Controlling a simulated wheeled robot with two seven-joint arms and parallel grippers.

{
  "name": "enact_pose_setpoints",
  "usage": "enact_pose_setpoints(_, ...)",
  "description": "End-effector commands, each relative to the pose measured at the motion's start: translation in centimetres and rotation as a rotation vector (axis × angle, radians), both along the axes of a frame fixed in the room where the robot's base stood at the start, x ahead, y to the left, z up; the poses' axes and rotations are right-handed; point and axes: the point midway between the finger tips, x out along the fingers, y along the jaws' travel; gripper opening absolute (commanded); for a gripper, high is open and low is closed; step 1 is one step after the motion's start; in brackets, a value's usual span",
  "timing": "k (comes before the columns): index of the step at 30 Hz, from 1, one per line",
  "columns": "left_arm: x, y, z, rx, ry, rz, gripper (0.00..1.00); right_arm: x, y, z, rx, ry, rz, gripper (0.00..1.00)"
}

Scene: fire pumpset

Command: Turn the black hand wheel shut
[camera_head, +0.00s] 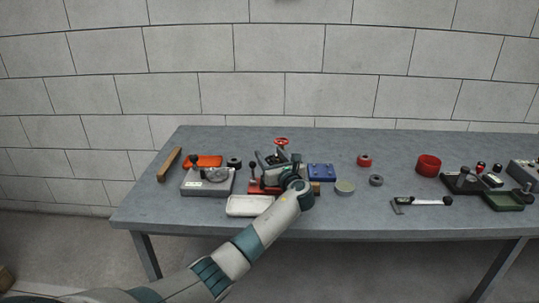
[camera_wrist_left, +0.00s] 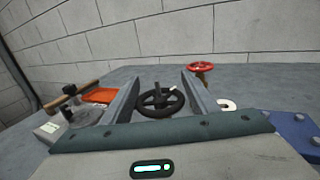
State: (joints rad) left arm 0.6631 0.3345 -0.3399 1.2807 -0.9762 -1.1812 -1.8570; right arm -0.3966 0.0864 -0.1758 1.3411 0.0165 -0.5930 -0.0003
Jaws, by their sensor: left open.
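The black hand wheel (camera_wrist_left: 161,101) shows in the left wrist view, between the two fingers of my left gripper (camera_wrist_left: 160,78). It is a round spoked rim with a dark piece rising at its middle. The fingers are open, one on each side of the wheel, and I cannot tell whether they touch it. In the head view my left gripper (camera_head: 270,159) is over the red-based fixture (camera_head: 256,188) in the middle of the table; the arm and gripper largely hide the wheel there. My right gripper is not in view.
A red hand wheel (camera_wrist_left: 200,67) stands just behind. On the grey table (camera_head: 335,214) are a grey block with a black knob (camera_head: 207,181), an orange tray (camera_head: 205,161), a white tray (camera_head: 249,205) and a blue tray (camera_head: 321,172). A wooden bar (camera_head: 169,165) lies at left.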

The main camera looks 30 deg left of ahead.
Motion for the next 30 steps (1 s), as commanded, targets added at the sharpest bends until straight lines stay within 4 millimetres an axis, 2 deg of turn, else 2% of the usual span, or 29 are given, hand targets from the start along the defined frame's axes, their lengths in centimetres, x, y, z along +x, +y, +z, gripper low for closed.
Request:
enact_pose_setpoints(4, 0.4, 0.6, 0.0, -0.001, -0.001, 0.001, 0.54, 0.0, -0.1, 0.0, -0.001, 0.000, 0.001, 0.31)
enact_pose_setpoints(13, 0.5, 0.7, 0.0, -0.001, -0.001, 0.001, 0.54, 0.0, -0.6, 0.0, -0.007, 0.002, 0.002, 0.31)
enact_pose_setpoints(14, 0.5, 0.7, 0.0, -0.001, -0.001, 0.001, 0.49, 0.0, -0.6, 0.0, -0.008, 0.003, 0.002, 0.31)
enact_pose_setpoints(17, 0.5, 0.7, 0.0, -0.001, -0.001, 0.001, 0.25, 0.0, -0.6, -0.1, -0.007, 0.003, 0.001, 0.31)
enact_pose_setpoints(18, 0.5, 0.7, 0.0, -0.001, -0.001, 0.001, 0.23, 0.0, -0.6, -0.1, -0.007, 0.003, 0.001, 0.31)
enact_pose_setpoints(28, 0.5, 0.7, 0.1, 0.000, 0.000, -0.017, 0.23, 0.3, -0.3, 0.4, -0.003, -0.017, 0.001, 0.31)
enact_pose_setpoints(30, 0.5, 0.7, 0.2, 0.001, 0.001, -0.029, 0.23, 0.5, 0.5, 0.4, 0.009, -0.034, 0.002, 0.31)
